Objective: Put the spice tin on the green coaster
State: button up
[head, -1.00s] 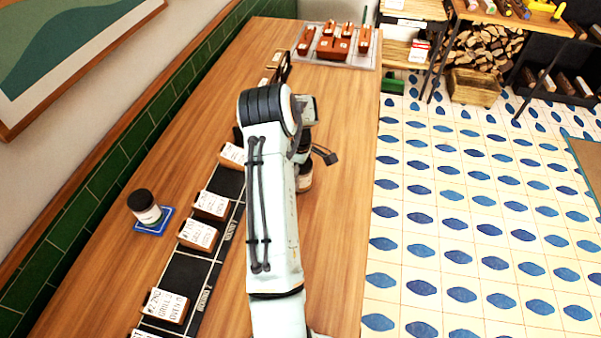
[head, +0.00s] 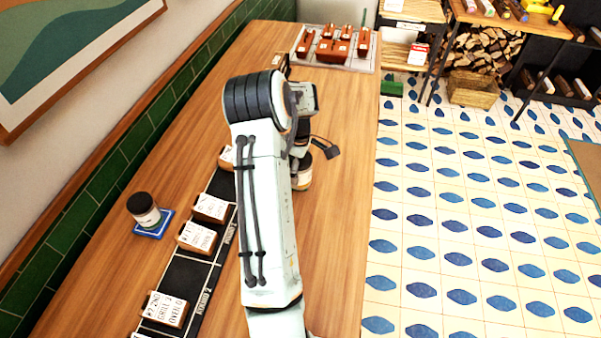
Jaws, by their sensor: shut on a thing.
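My gripper (head: 307,156) is partly hidden behind my arm, over the right part of the wooden counter. It is shut on a small round container with a pale label (head: 304,175), which looks like the spice tin. Only its right part shows beside my arm, and I cannot tell whether it touches the counter. A dark-lidded jar (head: 145,212) with a white label stands on a blue coaster (head: 165,222) at the left. I see no green coaster; my arm hides part of the counter.
A black strip (head: 181,278) with several labelled wooden blocks (head: 197,237) runs along the counter (head: 100,265) left of my arm. A pale tray (head: 297,53) with several red-brown blocks sits at the far end. The counter's right side is mostly clear up to its edge.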

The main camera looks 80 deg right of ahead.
jog(key=a+r, duration=0.2)
jog(key=r, duration=0.1)
jog(key=a+r, duration=0.1)
jog(key=a, duration=0.1)
jog(key=shift+s+r, duration=0.25)
jog(key=shift+r, duration=0.1)
jog(key=a+r, duration=0.1)
jog(key=a, duration=0.1)
jog(key=s+a+r, duration=0.1)
jog(key=a, duration=0.1)
jog(key=a+r, duration=0.1)
jog(key=a, duration=0.2)
jog(key=shift+s, duration=0.15)
jog(key=shift+c, duration=0.2)
jog(key=w+d+f, duration=0.1)
jog(key=d+f, duration=0.1)
jog(key=d, duration=0.2)
jog(key=w+d+f, duration=0.2)
jog(key=d+f, duration=0.1)
jog(key=d, duration=0.1)
jog(key=w+d+f, duration=0.1)
jog(key=d+f, duration=0.2)
jog(key=d, duration=0.1)
jog(key=shift+w, duration=0.4)
jog(key=shift+w+d+f, duration=0.1)
jog(key=shift+d+f, duration=0.25)
jog(key=shift+f, duration=1.7)
